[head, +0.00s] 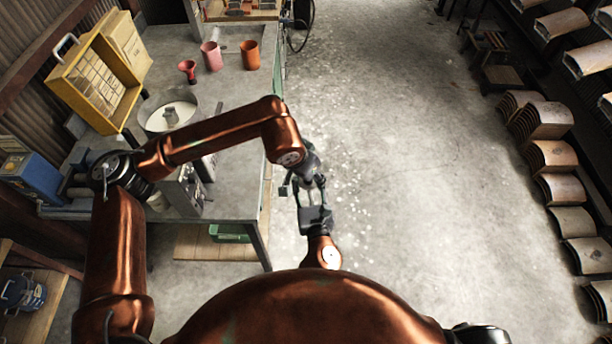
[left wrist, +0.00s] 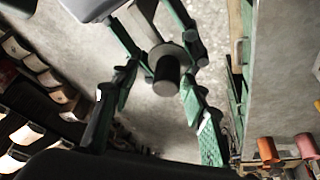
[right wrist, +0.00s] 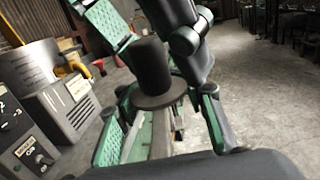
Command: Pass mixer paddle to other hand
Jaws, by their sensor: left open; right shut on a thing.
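The mixer paddle (left wrist: 167,76) shows in the left wrist view as a dark round handle with a wider disc behind it. It also shows in the right wrist view (right wrist: 151,62), with the black handle above its flange. My right gripper (right wrist: 160,132) is shut on the paddle just below the flange. My left gripper (left wrist: 158,92) is open, its green-padded fingers on either side of the handle; I cannot tell whether they touch it. In the head view my left gripper (head: 303,178) and right gripper (head: 315,212) meet beside the bench; the paddle is mostly hidden there.
The grey bench (head: 225,115) stands on the left, with a metal bowl (head: 168,110), a yellow case (head: 92,80), an orange cup (head: 250,54), a pink cup (head: 211,55) and a small red cup (head: 187,70). Curved tiles (head: 555,160) stack along the right. The floor between is clear.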

